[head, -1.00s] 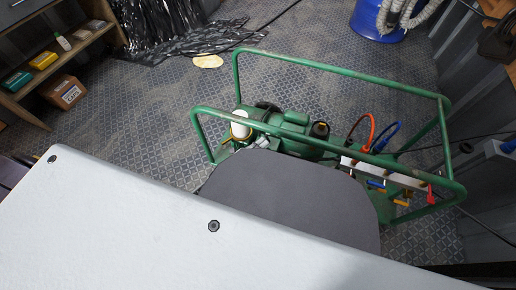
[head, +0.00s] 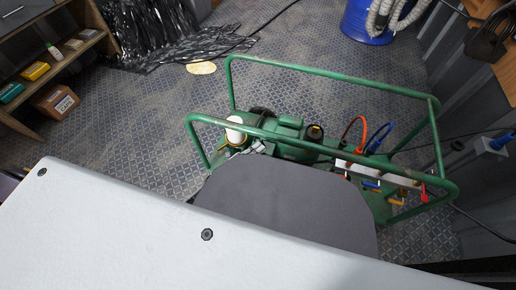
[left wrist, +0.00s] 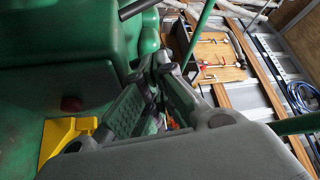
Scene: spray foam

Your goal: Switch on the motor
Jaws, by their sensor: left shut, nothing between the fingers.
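The green motor (head: 288,128) sits inside a green tube-frame machine in the head view, with a white cylinder (head: 236,130) at its left. My left gripper (head: 257,147) shows only as a small grey piece beside the motor, partly hidden behind a dark rounded shape. In the left wrist view its fingers (left wrist: 158,74) are shut and empty, close to the green machine body (left wrist: 55,55). That body bears a small dark red spot (left wrist: 72,104); I cannot tell whether it is a switch. My right gripper is in neither view.
Green frame rails (head: 330,72) enclose the motor. Red and blue hoses (head: 378,138) rise at its right. A blue drum (head: 366,22) stands at the back and a shelf (head: 55,65) at the left. The patterned floor (head: 160,110) left of the machine is clear.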

